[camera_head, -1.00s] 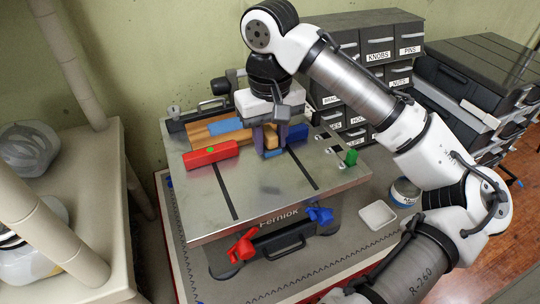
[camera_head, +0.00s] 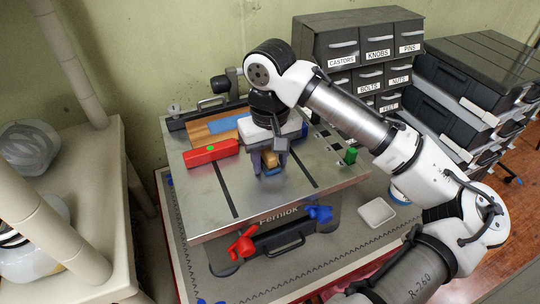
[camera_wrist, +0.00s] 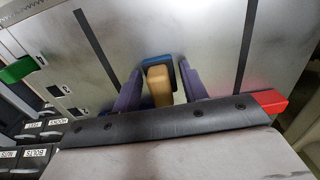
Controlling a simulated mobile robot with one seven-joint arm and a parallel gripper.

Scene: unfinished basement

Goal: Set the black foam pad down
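My gripper (camera_head: 270,166) points down over the front middle of the metal work table (camera_head: 228,195). Its two purple fingers stand on either side of a tan block with a blue part (camera_head: 271,161). In the wrist view the tan block (camera_wrist: 159,86) sits between the fingers (camera_wrist: 158,80), with a dark blue edge around its far end.
A red block (camera_head: 211,153) with a green dot lies left of my gripper. Behind it are a wooden board (camera_head: 205,134) and a blue piece (camera_head: 226,124). A green piece (camera_head: 350,156) stands at the right edge. The table's front is clear.

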